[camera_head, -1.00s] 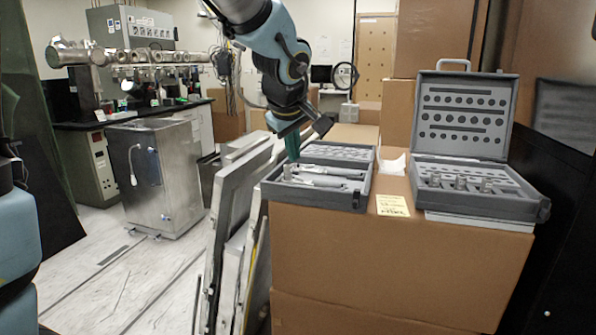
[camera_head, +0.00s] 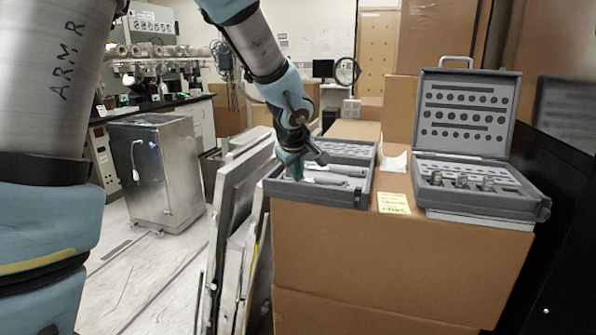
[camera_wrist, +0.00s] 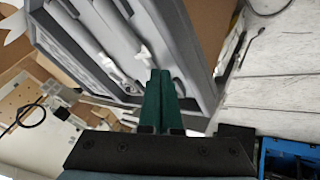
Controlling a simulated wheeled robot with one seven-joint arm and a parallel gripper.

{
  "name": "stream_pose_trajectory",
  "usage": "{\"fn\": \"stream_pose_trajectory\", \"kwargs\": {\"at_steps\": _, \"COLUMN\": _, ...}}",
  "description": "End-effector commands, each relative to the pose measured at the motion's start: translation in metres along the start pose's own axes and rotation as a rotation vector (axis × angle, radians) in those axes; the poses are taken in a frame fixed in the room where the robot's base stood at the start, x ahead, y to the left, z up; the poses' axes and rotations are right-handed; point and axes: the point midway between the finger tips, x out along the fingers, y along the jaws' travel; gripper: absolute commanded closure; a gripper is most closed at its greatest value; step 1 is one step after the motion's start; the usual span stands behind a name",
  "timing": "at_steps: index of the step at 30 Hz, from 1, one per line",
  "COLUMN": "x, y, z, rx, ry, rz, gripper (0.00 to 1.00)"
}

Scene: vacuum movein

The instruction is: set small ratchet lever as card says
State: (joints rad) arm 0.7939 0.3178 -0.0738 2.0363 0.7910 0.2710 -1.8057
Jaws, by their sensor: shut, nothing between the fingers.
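A grey open tool case (camera_head: 318,194) sits on the left of the brown box top, with silvery ratchets (camera_head: 335,176) lying in its foam. In the wrist view the case (camera_wrist: 195,30) fills the upper middle, and a light lever-like part (camera_wrist: 146,56) of a ratchet shows just beyond my fingertips. A small yellow card (camera_head: 394,203) lies right of the case; its writing is too small to read. My gripper (camera_head: 290,174) is at the left end of the case, pointing down. Its green fingers (camera_wrist: 160,75) are shut and empty; I cannot tell whether they touch the ratchet.
A second grey case (camera_head: 480,200) stands open at the right with several sockets in it. The brown cardboard box (camera_head: 395,265) carries both cases. Metal panels (camera_head: 235,210) lean against its left side. Taller boxes rise behind.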

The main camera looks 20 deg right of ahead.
Motion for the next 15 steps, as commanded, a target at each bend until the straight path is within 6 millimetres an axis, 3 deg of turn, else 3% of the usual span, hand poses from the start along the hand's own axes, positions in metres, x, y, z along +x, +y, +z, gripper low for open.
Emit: {"fn": "stream_pose_trajectory", "kwargs": {"at_steps": 15, "x": 0.0012, "y": 0.0012, "z": 0.0023, "rx": -0.036, "ry": 0.023, "rz": -0.020, "gripper": 1.00}}
